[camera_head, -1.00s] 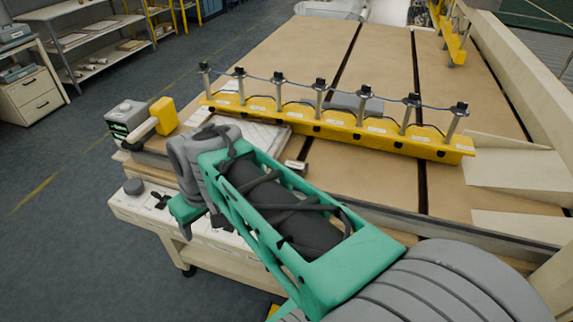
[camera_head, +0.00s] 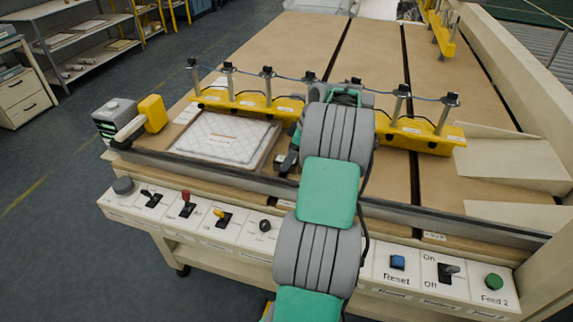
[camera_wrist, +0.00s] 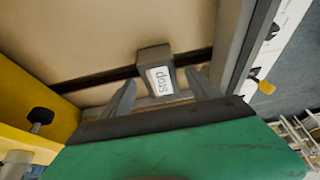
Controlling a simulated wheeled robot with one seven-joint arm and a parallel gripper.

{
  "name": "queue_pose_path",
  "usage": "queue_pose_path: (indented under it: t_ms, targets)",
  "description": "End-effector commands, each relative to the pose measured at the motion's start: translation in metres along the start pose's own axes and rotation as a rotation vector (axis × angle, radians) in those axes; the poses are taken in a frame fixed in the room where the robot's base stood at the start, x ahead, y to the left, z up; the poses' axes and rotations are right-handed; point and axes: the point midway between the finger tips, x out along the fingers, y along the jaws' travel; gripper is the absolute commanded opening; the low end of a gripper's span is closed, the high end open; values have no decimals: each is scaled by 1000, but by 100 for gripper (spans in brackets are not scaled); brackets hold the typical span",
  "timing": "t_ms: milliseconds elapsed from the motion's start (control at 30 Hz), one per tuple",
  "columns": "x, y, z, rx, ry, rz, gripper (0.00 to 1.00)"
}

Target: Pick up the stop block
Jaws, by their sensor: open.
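The stop block (camera_wrist: 153,55) is a small grey block with a white label reading "stop", upside down in the wrist view. It stands on the brown table top near a dark slot. My gripper (camera_wrist: 162,88) is open, with one finger on each side of the label end of the block; I cannot tell whether they touch it. In the head view my arm covers most of the gripper, and a small part of the block (camera_head: 280,161) shows at its left side.
A yellow rail (camera_head: 420,137) with several upright posts and a cable crosses the table behind my arm. A quilted white pad (camera_head: 222,137) lies to the left. A control panel (camera_head: 380,268) with switches and buttons runs along the front.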

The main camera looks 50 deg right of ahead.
Motion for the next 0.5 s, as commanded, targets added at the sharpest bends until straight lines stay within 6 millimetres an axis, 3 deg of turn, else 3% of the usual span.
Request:
queue_pose_path:
  t_ms: [167, 367, 500]
  targets:
    - [26, 0, -2, 0, -1, -2, 71]
    - [28, 0, -2, 1, -1, 0, 71]
    - [28, 0, -2, 1, -1, 0, 61]
